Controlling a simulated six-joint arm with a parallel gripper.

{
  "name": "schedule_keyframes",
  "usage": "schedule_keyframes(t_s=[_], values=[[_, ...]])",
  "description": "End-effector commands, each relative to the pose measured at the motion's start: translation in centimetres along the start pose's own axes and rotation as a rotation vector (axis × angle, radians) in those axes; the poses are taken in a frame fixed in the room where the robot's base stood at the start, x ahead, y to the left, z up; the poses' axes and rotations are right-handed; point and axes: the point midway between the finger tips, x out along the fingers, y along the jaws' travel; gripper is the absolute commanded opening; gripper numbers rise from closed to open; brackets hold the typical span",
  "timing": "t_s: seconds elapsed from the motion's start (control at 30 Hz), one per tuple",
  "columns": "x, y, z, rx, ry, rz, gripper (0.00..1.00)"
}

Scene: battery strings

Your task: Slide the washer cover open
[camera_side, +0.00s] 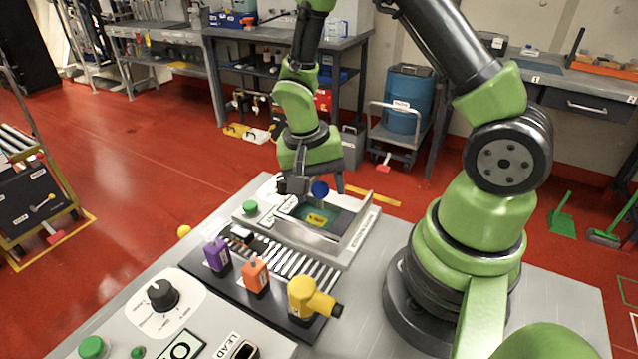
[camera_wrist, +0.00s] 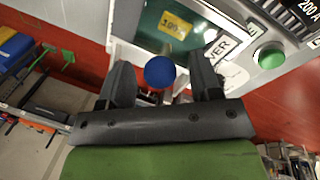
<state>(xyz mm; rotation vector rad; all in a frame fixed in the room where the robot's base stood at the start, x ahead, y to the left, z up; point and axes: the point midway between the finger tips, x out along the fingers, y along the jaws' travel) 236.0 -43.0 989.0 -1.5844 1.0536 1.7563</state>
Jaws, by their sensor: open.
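The washer (camera_side: 335,230) is a light grey housing at the back of the bench, with a dark teal cavity and a yellow label (camera_side: 317,219) inside its opening. A blue ball knob (camera_side: 320,188) stands above it; it also shows in the wrist view (camera_wrist: 160,72). My gripper (camera_side: 317,190) is above the washer, pointing down. In the wrist view my gripper (camera_wrist: 163,78) is open, with one finger on each side of the blue knob and visible space beside it. Whether either finger touches the knob I cannot tell.
A green button (camera_side: 250,207) sits left of the washer opening. In front is a rack with a purple (camera_side: 217,254), an orange (camera_side: 256,275) and a yellow (camera_side: 310,297) piece. A black dial (camera_side: 162,295) is at the front left.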

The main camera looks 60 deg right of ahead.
Motion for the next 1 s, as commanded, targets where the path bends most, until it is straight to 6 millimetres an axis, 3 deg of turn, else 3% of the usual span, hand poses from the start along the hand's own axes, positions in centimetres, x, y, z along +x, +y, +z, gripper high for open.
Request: schedule_keyframes(t_s=[0.1,0.37,0.57,0.8,1.0], values=[[0.0,0.0,0.0,0.0,0.0,0.0,0.58],[-0.1,0.0,0.0,0.0,0.0,0.0,0.0],[0.0,0.5,-0.9,0.003,0.0,-0.001,0.0],[0.6,3.2,-5.2,0.008,0.003,-0.002,0.0],[0.8,4.4,-6.9,0.002,0.004,-0.001,0.0]])
